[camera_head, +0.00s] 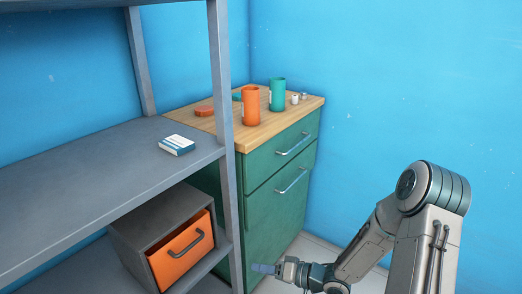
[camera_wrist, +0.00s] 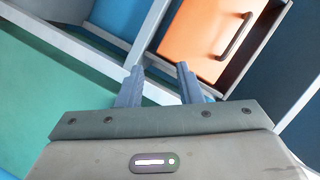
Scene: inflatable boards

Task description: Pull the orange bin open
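The orange bin (camera_head: 182,255) sits in a grey box-like housing (camera_head: 150,229) on the lower shelf, its front face flush or nearly so with the housing. A dark bar handle (camera_head: 187,243) runs across its front. In the wrist view the orange bin (camera_wrist: 198,36) and its handle (camera_wrist: 233,35) show at the top, beyond the fingers. My gripper (camera_head: 264,268) is low in front of the green cabinet, to the right of the bin and apart from it. In the wrist view my gripper (camera_wrist: 160,82) has its two fingers spread with nothing between them.
A grey shelf post (camera_head: 226,140) stands between the bin and the green cabinet (camera_head: 275,205). The cabinet's wooden top holds orange (camera_head: 250,106) and green (camera_head: 277,95) cylinders. A small blue-white box (camera_head: 176,144) lies on the shelf above. Floor (camera_head: 300,254) shows right of the cabinet.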

